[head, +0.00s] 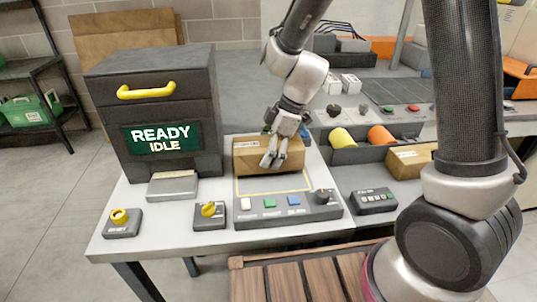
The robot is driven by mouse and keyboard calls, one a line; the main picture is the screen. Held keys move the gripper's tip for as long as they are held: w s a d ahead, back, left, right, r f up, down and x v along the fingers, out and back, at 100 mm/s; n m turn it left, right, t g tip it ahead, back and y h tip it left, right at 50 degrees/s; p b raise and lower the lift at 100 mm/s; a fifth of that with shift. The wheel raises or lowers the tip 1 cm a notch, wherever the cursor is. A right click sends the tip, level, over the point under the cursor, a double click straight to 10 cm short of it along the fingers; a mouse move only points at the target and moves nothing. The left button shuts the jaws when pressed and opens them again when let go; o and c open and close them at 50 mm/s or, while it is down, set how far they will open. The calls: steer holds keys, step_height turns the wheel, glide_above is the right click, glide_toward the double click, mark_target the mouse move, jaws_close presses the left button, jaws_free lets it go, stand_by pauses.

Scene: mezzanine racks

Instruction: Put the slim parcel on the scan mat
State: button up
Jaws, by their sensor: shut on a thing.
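A brown cardboard parcel (246,157), which I take to be the slim parcel, is at the back of the scan mat (262,186). The mat is a grey pad with a yellow outline on the white table. My gripper (272,161) is shut on the parcel, its fingers over the parcel's front and top. The parcel covers the rear part of the yellow outline. I cannot tell whether its underside touches the mat or hangs slightly above it.
A dark cabinet (160,100) reading READY IDLE stands left. A button panel (290,207) lies in front of the mat. A tray with yellow and orange rolls and another brown box (406,162) is to the right. Yellow-knobbed boxes (209,214) stand near the front edge.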

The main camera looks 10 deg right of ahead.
steer(key=shift+f, duration=0.55)
steer(key=o, duration=1.5)
steer(key=shift+f, duration=0.1)
steer(key=shift+c, duration=0.2)
steer(key=v, duration=1.1)
steer(key=shift+d+r, duration=0.4)
steer(key=shift+r, duration=0.25)
steer(key=s+d+r+m+t+h, duration=0.2)
steer(key=s+d+r+m, duration=0.3)
steer(key=s+d+m, duration=0.4)
steer(key=s+d+r+m+t+h, duration=0.2)
steer(key=s+d+r+m, duration=0.3)
steer(key=s+d+m, duration=0.4)
steer(key=d, duration=0.5)
steer(key=shift+s, duration=0.4)
